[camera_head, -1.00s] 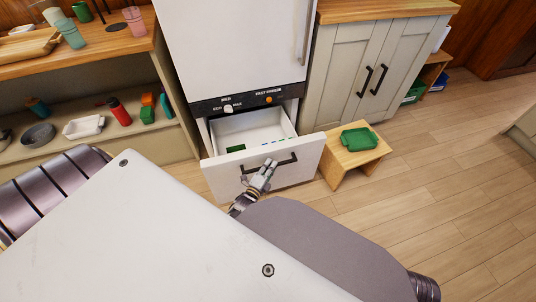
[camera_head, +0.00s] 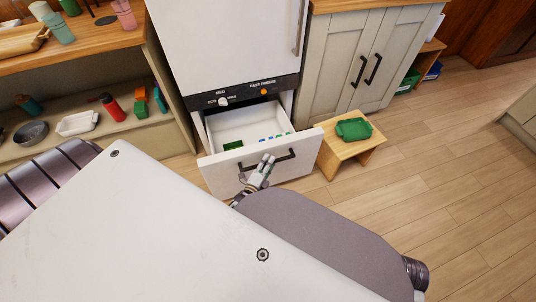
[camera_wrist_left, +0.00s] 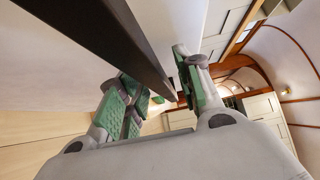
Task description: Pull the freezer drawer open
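The freezer drawer (camera_head: 215,170) is the white bottom drawer of the tall white fridge-freezer (camera_head: 225,45). It stands partly open, showing its white inside with a green item and several small blue and green pieces. Its dark bar handle (camera_head: 284,157) runs across the front and also crosses the left wrist view (camera_wrist_left: 110,40). My left gripper (camera_head: 266,163) is at the handle's middle. In the left wrist view its green-padded fingers (camera_wrist_left: 160,92) lie on either side of the bar, closed around it. My right gripper is not in view.
A low wooden stool (camera_head: 335,155) with a green tray (camera_head: 354,129) stands close to the drawer's right side. Open shelves (camera_head: 140,135) stand left, and a cupboard (camera_head: 350,65) right of the fridge. Wooden floor (camera_head: 440,170) is clear at the right.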

